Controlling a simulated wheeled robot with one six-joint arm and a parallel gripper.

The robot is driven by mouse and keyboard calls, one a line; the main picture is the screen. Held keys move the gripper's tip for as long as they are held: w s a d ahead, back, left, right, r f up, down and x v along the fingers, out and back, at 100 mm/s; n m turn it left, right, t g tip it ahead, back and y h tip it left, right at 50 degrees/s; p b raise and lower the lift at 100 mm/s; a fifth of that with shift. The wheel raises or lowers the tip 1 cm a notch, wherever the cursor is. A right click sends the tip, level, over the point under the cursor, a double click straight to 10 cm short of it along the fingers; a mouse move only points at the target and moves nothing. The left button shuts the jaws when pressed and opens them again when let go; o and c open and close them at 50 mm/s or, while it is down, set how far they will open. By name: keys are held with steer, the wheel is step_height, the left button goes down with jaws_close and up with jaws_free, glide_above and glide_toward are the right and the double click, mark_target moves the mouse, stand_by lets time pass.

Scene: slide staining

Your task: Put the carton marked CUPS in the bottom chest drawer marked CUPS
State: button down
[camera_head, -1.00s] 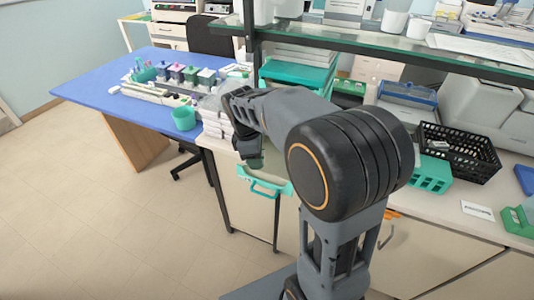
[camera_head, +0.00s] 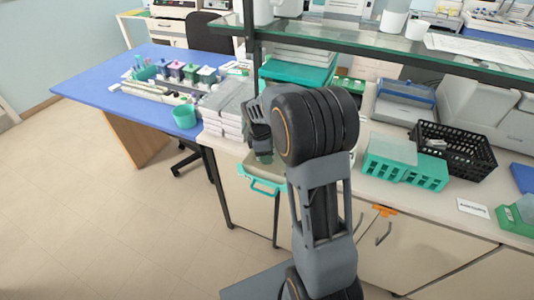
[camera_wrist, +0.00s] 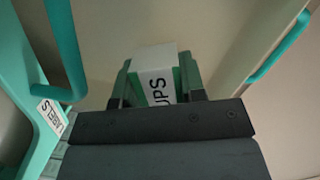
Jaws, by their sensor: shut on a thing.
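The carton marked CUPS (camera_wrist: 158,80) is a small pale box in the wrist view, with the letters "UPS" readable on the side facing me. My gripper (camera_wrist: 157,76) is shut on it, one finger along each side. In the head view my gripper (camera_head: 262,150) points down just above a drawer with a teal handle (camera_head: 262,187), at the front of the counter. The carton is hard to make out there. In the wrist view a pale surface lies beyond the carton. No drawer label reading CUPS is readable.
In the wrist view a green front with a partly readable label (camera_wrist: 52,116) ending in "ELS" is close at left. A teal bar (camera_wrist: 280,48) runs at right. In the head view, stacked grey boxes (camera_head: 228,108) and a teal rack (camera_head: 405,172) stand on the counter. The floor at left is clear.

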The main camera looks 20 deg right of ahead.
steer(key=shift+w+d+f, duration=0.15)
steer(key=shift+w+d, duration=0.05)
